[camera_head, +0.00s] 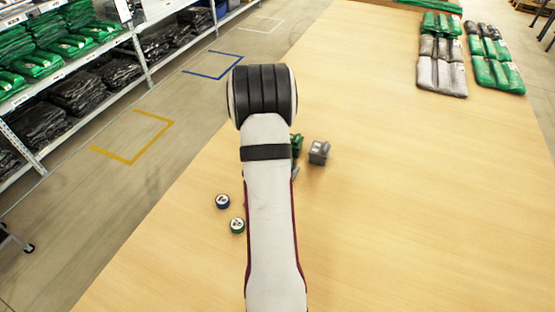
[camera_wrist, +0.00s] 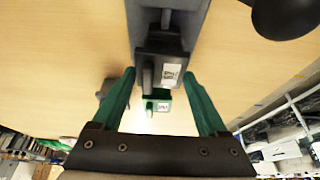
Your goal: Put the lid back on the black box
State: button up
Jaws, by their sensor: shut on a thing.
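My gripper (camera_wrist: 160,74) shows in the wrist view with its two green fingers on either side of a dark, labelled piece (camera_wrist: 152,66). The fingers are shut on this piece, which has a small upright tab. I cannot tell whether it is the lid alone or part of the black box. A longer dark grey body (camera_wrist: 187,22) with another tab fills the top of that view, behind or joined to the piece. In the head view my arm hides the gripper and what it holds.
A small green labelled object (camera_wrist: 151,103) lies beyond the fingertips; its edge shows beside my arm (camera_head: 297,146). A small grey box (camera_head: 319,151) stands to its right. Folded garments (camera_head: 442,68) lie far right.

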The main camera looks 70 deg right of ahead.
jog(key=shift+f, duration=0.1)
dwell(0.3)
jog(key=o, duration=1.2)
jog(key=shift+r, duration=3)
grip_shut()
